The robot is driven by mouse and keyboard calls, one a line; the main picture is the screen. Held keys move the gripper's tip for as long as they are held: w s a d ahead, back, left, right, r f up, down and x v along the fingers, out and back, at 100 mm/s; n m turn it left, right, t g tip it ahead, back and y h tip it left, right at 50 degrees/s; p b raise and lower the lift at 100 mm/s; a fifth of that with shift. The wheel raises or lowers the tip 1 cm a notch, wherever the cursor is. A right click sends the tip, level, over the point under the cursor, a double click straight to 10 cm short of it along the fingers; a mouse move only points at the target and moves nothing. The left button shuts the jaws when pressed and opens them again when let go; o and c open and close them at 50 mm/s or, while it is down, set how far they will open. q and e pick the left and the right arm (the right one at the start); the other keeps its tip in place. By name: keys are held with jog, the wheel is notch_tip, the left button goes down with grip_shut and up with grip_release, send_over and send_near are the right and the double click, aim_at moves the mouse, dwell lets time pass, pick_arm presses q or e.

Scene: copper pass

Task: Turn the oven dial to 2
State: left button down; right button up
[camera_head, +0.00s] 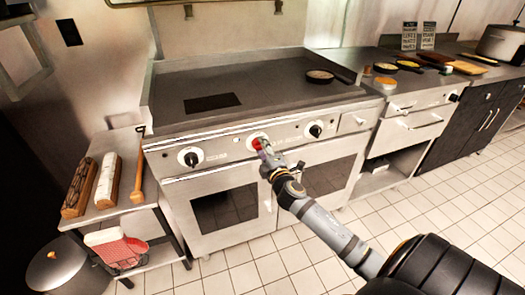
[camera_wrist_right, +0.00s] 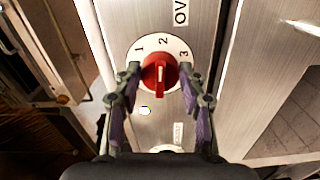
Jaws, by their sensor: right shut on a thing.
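The oven dial (camera_head: 257,143) is the red knob on a white plate in the middle of the oven's front panel. In the right wrist view the red dial (camera_wrist_right: 158,73) sits between my fingertips, with the marks 1, 2 and 3 along the upper part of its plate. A white line on the knob runs nearly upright in that picture; I cannot tell which end is the pointer. My right gripper (camera_head: 264,152) is at the panel, its fingers (camera_wrist_right: 157,84) shut on both sides of the dial. My left gripper is not in view.
Two black knobs (camera_head: 190,157) (camera_head: 316,130) flank the red dial on the panel. A flat griddle top (camera_head: 250,83) with a small pan (camera_head: 320,76) is above. Tiled floor (camera_head: 235,275) is free in front.

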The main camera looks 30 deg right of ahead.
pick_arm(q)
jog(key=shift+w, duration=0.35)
pick_arm(e)
jog(key=shift+f+m, duration=0.1)
jog(key=shift+m, duration=0.4)
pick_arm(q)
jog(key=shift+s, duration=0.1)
pick_arm(e)
jog(key=o, duration=1.1)
jog(key=shift+o, duration=0.2)
jog(key=v, duration=1.2)
